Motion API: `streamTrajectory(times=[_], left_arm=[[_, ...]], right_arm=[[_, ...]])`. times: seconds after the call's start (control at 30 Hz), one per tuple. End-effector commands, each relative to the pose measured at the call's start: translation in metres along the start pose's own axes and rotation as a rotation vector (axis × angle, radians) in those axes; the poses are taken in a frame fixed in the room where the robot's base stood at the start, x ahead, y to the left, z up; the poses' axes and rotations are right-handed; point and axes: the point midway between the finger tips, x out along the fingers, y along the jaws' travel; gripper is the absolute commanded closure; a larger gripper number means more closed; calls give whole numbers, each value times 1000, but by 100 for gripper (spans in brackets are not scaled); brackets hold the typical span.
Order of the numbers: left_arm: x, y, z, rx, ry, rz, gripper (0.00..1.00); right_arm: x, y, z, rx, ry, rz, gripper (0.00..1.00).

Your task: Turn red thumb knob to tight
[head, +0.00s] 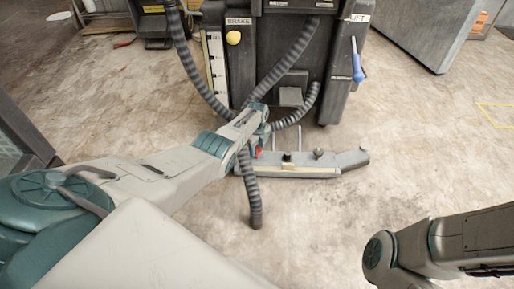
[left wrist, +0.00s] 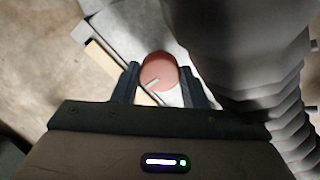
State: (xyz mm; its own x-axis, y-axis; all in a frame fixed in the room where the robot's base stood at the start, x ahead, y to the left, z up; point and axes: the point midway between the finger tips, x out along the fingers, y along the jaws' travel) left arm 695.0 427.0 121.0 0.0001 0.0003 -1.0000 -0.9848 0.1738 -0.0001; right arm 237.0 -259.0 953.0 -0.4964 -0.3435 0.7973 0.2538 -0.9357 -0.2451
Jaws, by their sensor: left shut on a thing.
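The red thumb knob (head: 257,152) sits at the left part of a long grey squeegee bar (head: 345,160) on the floor. In the left wrist view the knob (left wrist: 159,70) is a round red disc with a short pale mark near its lower edge. My left gripper (left wrist: 161,82) has a dark finger on each side of the knob and is shut on it. In the head view my left gripper (head: 262,146) reaches down over the bar and partly covers the knob. My right gripper is out of view; only part of that arm shows at the lower right.
A dark floor machine (head: 290,60) with BRAKE and LIFT labels stands behind the bar. It has a yellow knob (head: 233,37) and a blue-handled lever (head: 357,62). A ribbed hose (head: 250,190) hangs close beside my left gripper. Floor to the right is clear.

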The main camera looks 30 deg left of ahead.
Motion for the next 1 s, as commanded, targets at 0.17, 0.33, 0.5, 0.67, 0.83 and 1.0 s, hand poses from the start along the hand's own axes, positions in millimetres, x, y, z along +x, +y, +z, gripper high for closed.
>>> streamTrajectory(times=[0.17, 0.33, 0.5, 0.67, 0.83, 1.0], left_arm=[[0, -1, -1, 53, 1, -2, 83], [0, -1, -1, 74, 1, -2, 83], [0, -1, -1, 78, 1, -1, 83], [0, -1, -1, 78, 1, -1, 83], [0, -1, -1, 77, 1, -1, 39], [0, 0, 0, 76, 1, -1, 39]], right_arm=[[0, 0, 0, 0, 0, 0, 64], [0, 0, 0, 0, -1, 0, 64], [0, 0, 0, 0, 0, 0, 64], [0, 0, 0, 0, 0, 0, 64], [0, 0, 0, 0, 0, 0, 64], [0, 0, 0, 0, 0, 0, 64]])
